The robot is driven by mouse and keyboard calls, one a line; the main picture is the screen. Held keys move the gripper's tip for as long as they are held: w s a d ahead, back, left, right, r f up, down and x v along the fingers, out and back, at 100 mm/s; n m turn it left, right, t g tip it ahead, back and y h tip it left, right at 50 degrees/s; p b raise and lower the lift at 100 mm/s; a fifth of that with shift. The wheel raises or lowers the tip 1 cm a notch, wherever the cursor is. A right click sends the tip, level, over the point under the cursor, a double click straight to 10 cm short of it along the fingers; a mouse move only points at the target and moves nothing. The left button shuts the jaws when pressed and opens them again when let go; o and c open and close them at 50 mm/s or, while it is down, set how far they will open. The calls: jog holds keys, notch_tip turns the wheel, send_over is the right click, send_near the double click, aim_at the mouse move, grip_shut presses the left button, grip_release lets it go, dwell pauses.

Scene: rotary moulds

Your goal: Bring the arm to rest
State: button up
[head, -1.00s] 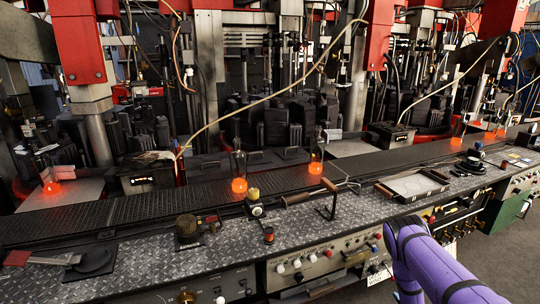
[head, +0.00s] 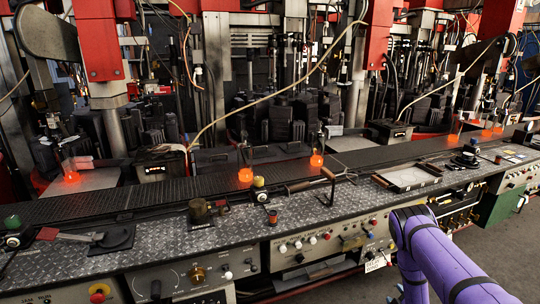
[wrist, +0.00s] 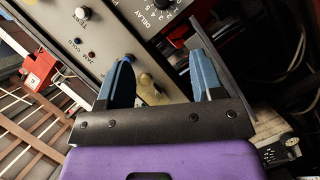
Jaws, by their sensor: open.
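My gripper (wrist: 161,70) is open, its two blue fingers standing apart in the wrist view. Nothing is held between them. A control panel (wrist: 83,58) with knobs and buttons shows behind the fingers, and a yellowish fitting appears in the gap; I cannot tell its distance. In the head view my purple arm comes in at the lower right, bent downward in front of the machine's front panel.
A steel-topped bench (head: 160,262) runs along the machine. It carries a black paddle (head: 115,238), small fittings and a shallow tray (head: 408,177). Glowing glass bottles (head: 245,172) stand on the dark conveyor behind. Grey floor (head: 490,255) at the lower right is open.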

jog(key=w+r+m+g+h, duration=0.1)
jog(key=w+r, duration=0.3)
jog(key=r, duration=0.4)
jog(key=w+r+m, duration=0.2)
jog(key=w+r, duration=0.2)
jog(key=r, duration=0.4)
jog(key=w+r+m+g+h, duration=0.1)
jog(key=w+r, duration=0.3)
jog(key=r, duration=0.3)
jog(key=s+a+r+m+g, duration=0.1)
jog(key=s+a+r+m, duration=0.15)
jog(key=r, duration=0.95)
jog(key=s+a+r+m+g, duration=0.1)
jog(key=a+r+m+g, duration=0.15)
jog(key=r, duration=0.95)
jog(key=s+a+r+m+g+y, duration=0.1)
jog(key=s+a+r, duration=0.3)
jog(key=s+r, duration=0.5)
jog(key=s+a+r+g+y, duration=0.1)
jog(key=s+a+r, duration=0.3)
jog(key=s+r, duration=0.55)
jog(key=s+a+r+m+g, duration=0.1)
jog(key=s+a, duration=0.1)
jog(key=s, duration=1.1)
jog(key=s+a+r+m+g, duration=0.1)
jog(key=s+a+r+g, duration=0.1)
jog(key=s, duration=1.2)
jog(key=shift+a+y, duration=0.3)
jog(key=shift+a, duration=0.4)
